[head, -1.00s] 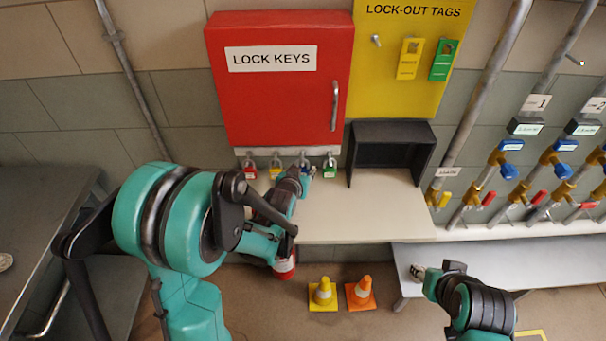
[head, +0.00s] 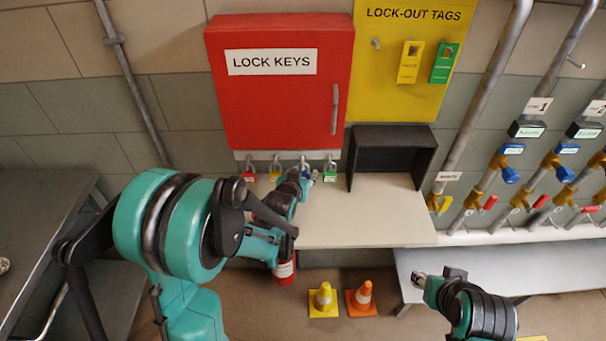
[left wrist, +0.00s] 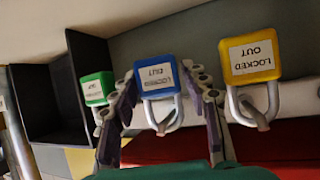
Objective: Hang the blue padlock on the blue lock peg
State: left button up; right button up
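The blue padlock (left wrist: 156,76) hangs by its shackle from the rail under the red box. It shows upside down in the left wrist view, with a "LOCKED OUT" label, and is mostly hidden in the head view (head: 305,168). My left gripper (left wrist: 160,75) has one finger on each side of its body. The fingers look open, with a narrow gap at the right finger; contact at the left one is unclear. My right gripper (head: 419,276) is low at the right, near the bench; its fingers are too small to read. I cannot make out a separate blue lock peg.
The green padlock (left wrist: 95,88) and yellow padlock (left wrist: 250,60) hang close beside my left fingers. A red padlock (head: 249,175) hangs further left. The red LOCK KEYS box (head: 280,100) is above, a black open box (head: 392,150) to the right. The pale shelf (head: 370,220) is clear.

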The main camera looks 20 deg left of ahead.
dwell(0.3)
pick_arm(q)
jog(key=v, duration=1.2)
jog(key=shift+s, duration=0.1)
jog(key=s+g, duration=0.1)
jog(key=s, duration=0.4)
jog(key=s+g, duration=0.2)
jog(key=s, duration=0.4)
jog(key=s+g, duration=0.2)
jog(key=s, duration=0.4)
jog(key=shift+s, duration=0.1)
jog(key=shift+d, duration=0.1)
